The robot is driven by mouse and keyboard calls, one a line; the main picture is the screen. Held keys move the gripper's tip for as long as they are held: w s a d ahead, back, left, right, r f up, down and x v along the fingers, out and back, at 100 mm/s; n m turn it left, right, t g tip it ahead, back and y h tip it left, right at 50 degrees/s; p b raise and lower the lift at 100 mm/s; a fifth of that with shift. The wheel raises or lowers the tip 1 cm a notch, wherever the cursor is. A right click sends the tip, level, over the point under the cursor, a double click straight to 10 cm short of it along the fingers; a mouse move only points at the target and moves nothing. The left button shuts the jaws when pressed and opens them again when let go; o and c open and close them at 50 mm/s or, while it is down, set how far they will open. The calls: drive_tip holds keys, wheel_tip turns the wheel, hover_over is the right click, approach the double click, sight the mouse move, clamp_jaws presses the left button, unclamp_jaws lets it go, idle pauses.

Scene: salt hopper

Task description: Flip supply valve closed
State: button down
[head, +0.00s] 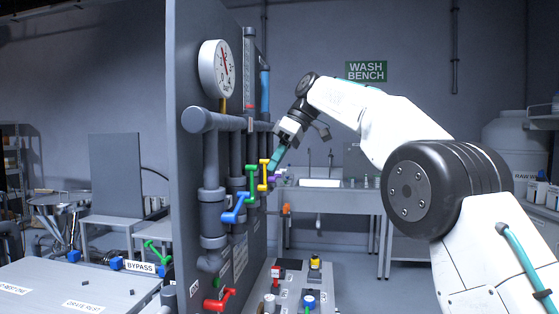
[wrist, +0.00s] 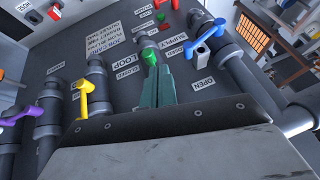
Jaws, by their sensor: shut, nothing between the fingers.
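The supply valve has a blue handle (wrist: 203,39). In the wrist view it slants beside the label SUPPLY, on a thick grey pipe, with an OPEN label below it. The blue handle is also in the head view (head: 236,209), lowest and nearest of the coloured handles on the panel. I cannot tell its exact setting. My gripper (head: 273,165) is shut and empty in front of the panel, farther along than the blue handle. In the wrist view its teal fingers (wrist: 155,76) point at the green handle (wrist: 150,57) by the label LOOP; contact is unclear. They are apart from the blue handle.
The yellow handle (wrist: 86,98) and purple handle (wrist: 15,113) sit left of my fingers in the wrist view. A red handle (head: 219,299) is low on the panel (head: 190,150). A pressure gauge (head: 217,69) is above. A sink bench (head: 330,183) stands behind.

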drive_tip(key=shift+w+d+r, duration=0.25)
drive_tip(key=shift+w+d, duration=0.1)
idle(0.3)
